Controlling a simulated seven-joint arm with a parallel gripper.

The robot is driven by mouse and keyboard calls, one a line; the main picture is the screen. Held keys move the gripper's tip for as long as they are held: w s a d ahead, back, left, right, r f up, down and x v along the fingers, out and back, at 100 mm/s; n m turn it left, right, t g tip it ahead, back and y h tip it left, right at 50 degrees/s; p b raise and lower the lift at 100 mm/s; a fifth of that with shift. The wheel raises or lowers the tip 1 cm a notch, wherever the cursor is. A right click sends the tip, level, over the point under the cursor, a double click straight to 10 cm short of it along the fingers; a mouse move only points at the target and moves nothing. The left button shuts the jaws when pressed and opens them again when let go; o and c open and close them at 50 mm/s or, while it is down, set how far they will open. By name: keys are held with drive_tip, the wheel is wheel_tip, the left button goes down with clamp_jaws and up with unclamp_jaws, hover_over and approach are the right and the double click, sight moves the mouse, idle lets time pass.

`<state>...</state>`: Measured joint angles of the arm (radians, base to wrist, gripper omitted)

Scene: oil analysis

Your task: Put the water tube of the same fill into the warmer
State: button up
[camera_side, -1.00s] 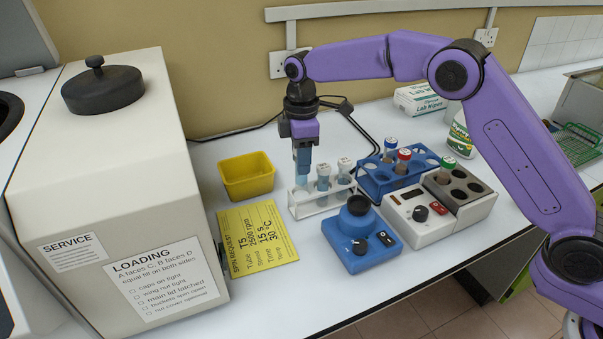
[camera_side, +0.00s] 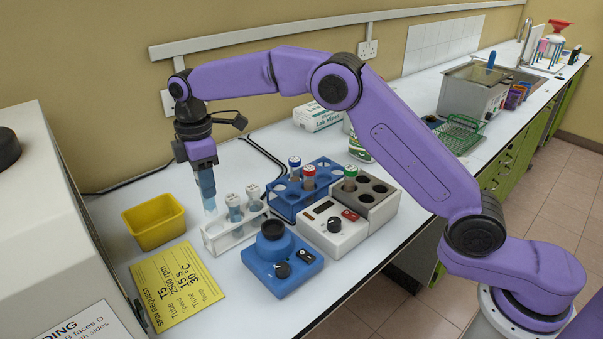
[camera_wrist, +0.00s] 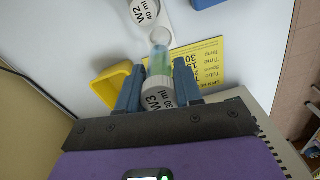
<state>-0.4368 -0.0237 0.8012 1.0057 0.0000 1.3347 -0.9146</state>
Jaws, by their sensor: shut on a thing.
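My gripper (camera_side: 207,190) is shut on a water tube (camera_side: 210,207) above the left end of the white rack (camera_side: 225,244). In the wrist view the held tube (camera_wrist: 158,92) has a white cap marked W3, 30 ml, between the fingers. Its lower end is close to the rack; I cannot tell whether it is fully clear. Two other white-capped water tubes stand in the rack; one (camera_wrist: 145,12) reads W2, 40 ml. The warmer (camera_side: 335,228) is a white box with a dial, red switch and grey holed block (camera_side: 378,190). A green-capped tube (camera_side: 350,178) stands in that block.
A blue rack (camera_side: 287,196) holds a blue-capped tube (camera_side: 294,167) and a red-capped tube (camera_side: 309,177). A blue mixer (camera_side: 280,262) stands before the white rack. A yellow bin (camera_side: 154,222) and yellow spin request sheet (camera_side: 178,285) lie left. A large cream machine (camera_side: 45,220) stands far left.

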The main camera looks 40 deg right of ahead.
drive_tip(key=shift+r, duration=0.1)
wheel_tip(320, 180, up, 9)
drive_tip(key=shift+r, duration=0.1)
drive_tip(key=s+d+r, duration=0.1)
drive_tip(key=d, duration=1.1)
drive_tip(key=s+d+r, duration=0.1)
drive_tip(key=s+d, duration=0.1)
drive_tip(key=d, duration=1)
drive_tip(key=s+d+f, duration=0.2)
drive_tip(key=s+d, duration=0.8)
drive_tip(key=d, duration=0.4)
drive_tip(key=shift+w+a+f, duration=0.15)
drive_tip(key=shift+f, duration=2.55)
drive_tip(key=shift+w+a+f, duration=0.1)
drive_tip(key=shift+f, duration=2.65)
drive_tip(key=shift+w+a+f, duration=0.15)
drive_tip(key=shift+f, duration=2.55)
